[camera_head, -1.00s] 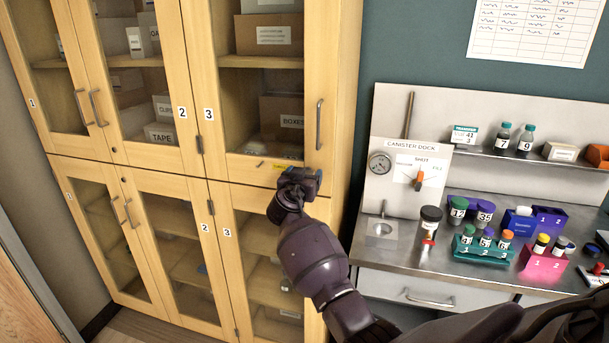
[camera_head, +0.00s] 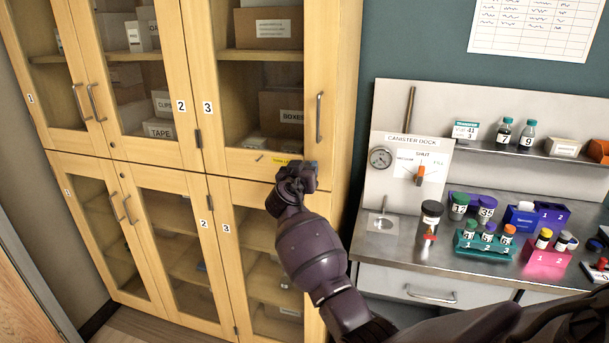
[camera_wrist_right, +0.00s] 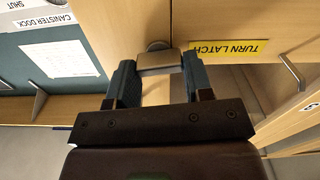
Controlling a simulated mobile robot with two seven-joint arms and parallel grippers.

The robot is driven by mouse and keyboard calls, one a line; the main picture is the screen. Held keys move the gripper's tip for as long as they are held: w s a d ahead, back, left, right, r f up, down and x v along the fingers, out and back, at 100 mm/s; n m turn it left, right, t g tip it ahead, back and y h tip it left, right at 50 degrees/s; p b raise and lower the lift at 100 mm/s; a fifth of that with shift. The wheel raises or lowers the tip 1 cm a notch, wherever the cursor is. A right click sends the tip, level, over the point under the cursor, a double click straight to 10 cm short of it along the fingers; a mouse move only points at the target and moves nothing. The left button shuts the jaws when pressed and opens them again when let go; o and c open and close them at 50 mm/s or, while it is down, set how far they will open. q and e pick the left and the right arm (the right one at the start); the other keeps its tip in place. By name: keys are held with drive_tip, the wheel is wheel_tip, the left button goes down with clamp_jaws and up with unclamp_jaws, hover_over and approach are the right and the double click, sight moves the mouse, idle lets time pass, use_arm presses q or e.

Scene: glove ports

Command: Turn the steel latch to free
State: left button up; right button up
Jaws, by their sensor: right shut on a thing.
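The steel latch (camera_wrist_right: 160,62) shows in the right wrist view as a short metal bar with a round pivot behind it, on the wooden cabinet front. My right gripper (camera_wrist_right: 156,80) is shut on it, a dark finger at each side. A yellow label (camera_wrist_right: 228,49) reading "TURN LATCH" is beside it, upside down in this view. In the head view my right gripper (camera_head: 310,169) is at the lower edge of upper door 3 and hides the latch. The yellow label (camera_head: 284,162) is partly covered there. My left gripper is not in view.
Upper cabinet door 3 (camera_head: 319,60) is closed and has a vertical handle (camera_head: 319,118). On the right is a steel counter (camera_head: 385,247) with a canister dock panel (camera_head: 400,160), colored racks and bottles.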

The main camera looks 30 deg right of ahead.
use_arm(q)
drive_tip(key=p, duration=0.1)
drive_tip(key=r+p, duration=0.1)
drive_tip(key=p, duration=0.1)
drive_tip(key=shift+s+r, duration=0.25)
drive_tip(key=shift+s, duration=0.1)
use_arm(e)
drive_tip(key=n, duration=1.6)
drive_tip(key=shift+w+a+f, duration=0.1)
drive_tip(key=shift+f, duration=0.1)
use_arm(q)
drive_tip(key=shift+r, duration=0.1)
use_arm(e)
drive_tip(key=shift+n, duration=0.4)
drive_tip(key=o, duration=0.9)
drive_tip(key=shift+a, duration=0.1)
